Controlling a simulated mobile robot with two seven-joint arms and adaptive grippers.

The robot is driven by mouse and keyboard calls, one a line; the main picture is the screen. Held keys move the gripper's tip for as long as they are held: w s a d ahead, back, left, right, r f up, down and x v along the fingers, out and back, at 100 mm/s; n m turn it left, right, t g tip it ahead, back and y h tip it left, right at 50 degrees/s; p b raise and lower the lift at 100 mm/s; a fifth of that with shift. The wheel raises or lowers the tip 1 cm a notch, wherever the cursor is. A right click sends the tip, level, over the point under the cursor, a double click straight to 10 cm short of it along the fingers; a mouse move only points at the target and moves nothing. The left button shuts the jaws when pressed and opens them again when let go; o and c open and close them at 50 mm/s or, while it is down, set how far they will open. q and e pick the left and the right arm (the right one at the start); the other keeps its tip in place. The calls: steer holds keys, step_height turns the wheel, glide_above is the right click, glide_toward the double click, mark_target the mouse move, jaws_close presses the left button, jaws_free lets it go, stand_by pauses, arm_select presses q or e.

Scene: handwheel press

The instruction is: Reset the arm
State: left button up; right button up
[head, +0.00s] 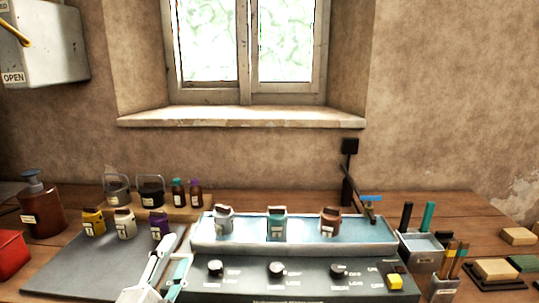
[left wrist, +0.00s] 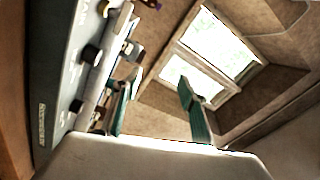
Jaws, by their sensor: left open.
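My left gripper (head: 176,256) shows at the bottom of the head view, left of centre, over the right part of a dark grey mat (head: 75,270) and close to the left end of the control panel (head: 300,283). In the left wrist view its two teal-padded fingers (left wrist: 158,92) stand apart with nothing between them. The window (left wrist: 215,50) and wall lie beyond them there, and the panel with its knobs (left wrist: 92,54) is at the left. My right gripper is in neither view.
A shallow tray (head: 205,238) behind the panel holds three small jars. Several jars (head: 125,224) stand on or behind the mat. A brown pump bottle (head: 40,207) and red bin (head: 10,252) are at left. Tool holders (head: 420,246) and blocks (head: 518,236) are at right.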

arm_select(q)
steer(key=s+a+f+n+g+y, duration=0.35)
steer(key=s+a+f+g, duration=0.35)
steer(key=s+f, duration=0.45)
steer(key=s+a+f+n+g+y, duration=0.3)
steer(key=s+a+f+n+g, duration=0.15)
steer(key=s+a+f, duration=0.7)
steer(key=w+d+f+n+t+h, duration=0.2)
steer(key=d+f+h, duration=0.6)
steer(key=d+f, duration=0.7)
steer(key=w+d+t, duration=0.1)
steer(key=d, duration=0.2)
steer(key=shift+w+d+f, duration=0.3)
steer(key=shift+t, duration=0.25)
